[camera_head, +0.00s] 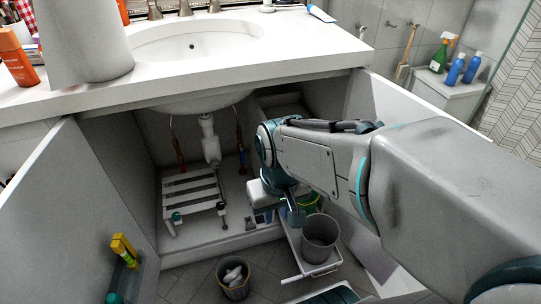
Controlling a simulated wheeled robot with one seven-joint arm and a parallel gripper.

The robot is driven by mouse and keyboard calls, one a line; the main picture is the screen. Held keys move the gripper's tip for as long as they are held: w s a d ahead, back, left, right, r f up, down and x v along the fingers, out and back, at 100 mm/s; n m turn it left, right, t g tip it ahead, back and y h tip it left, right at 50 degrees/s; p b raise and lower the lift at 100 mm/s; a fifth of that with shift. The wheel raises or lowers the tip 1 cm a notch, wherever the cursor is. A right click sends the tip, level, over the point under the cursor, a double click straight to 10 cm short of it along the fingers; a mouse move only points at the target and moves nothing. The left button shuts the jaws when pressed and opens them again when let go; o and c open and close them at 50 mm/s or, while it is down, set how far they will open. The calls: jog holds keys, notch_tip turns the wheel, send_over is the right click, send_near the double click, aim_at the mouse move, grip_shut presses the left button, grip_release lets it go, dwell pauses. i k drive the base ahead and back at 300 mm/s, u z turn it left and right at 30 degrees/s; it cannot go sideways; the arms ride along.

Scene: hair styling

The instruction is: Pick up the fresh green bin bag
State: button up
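A small patch of bright green (313,199) shows low under the sink, just behind a grey bucket (319,236). It may be the fresh green bin bag, but it is too small and too covered to tell its shape. My gripper (292,212) points down inside the open cabinet, just left of the green patch and above left of the bucket. My own wrist hides part of this area. The fingers are small and dark here, so I cannot tell whether they are open or shut, or whether they touch the green thing.
The bucket stands on a white pull-out tray (293,281). A small bin (233,278) with white waste stands on the floor to its left. A slatted rack (191,193) is in the cabinet. Cabinet doors (65,215) flank the opening, under the sink counter (240,62).

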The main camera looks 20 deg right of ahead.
aim_at(308, 205)
jog(key=u, duration=0.05)
jog(key=k, duration=0.4)
jog(key=z, duration=0.55)
jog(key=i, duration=0.35)
jog(key=u, duration=2.95)
jog(key=k, duration=0.55)
jog(key=z, duration=1.65)
